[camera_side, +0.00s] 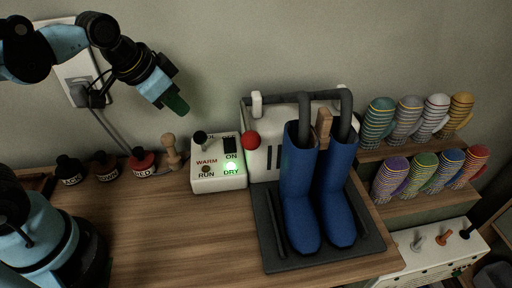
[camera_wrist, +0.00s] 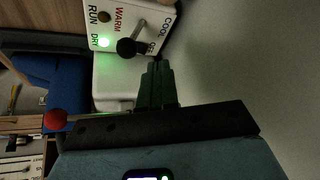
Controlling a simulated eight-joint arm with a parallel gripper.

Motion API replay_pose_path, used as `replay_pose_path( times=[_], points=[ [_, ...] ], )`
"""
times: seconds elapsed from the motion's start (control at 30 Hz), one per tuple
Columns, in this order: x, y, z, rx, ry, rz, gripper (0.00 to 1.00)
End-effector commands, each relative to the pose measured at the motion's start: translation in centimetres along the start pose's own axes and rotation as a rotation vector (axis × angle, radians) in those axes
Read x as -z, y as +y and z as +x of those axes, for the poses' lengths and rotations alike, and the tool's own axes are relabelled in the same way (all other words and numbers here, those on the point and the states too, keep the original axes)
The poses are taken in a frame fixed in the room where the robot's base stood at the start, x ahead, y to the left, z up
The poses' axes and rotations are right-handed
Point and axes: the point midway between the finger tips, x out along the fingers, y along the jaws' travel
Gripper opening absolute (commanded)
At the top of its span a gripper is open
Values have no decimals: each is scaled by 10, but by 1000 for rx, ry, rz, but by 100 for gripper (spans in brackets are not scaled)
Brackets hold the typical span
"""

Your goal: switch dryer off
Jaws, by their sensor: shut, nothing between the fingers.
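The dryer's white control box (camera_side: 218,183) sits on the bench.
Blue boots (camera_side: 299,205) stand on a dark tray (camera_side: 290,262) under the dryer's hoses. Striped mitts (camera_side: 390,178) fill racks at right. The front bench is clear.

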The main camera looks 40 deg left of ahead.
Motion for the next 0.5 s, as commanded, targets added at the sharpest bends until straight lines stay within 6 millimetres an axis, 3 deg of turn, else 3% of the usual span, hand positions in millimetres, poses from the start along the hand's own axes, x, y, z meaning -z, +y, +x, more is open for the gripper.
replay_pose_path(
  times=[0.2, 0.5],
  points=[
    [33, 10, 9, -76, -81, 223, 0],
    [58, 22, 22, -157, -142, 428, 0]
  ],
)
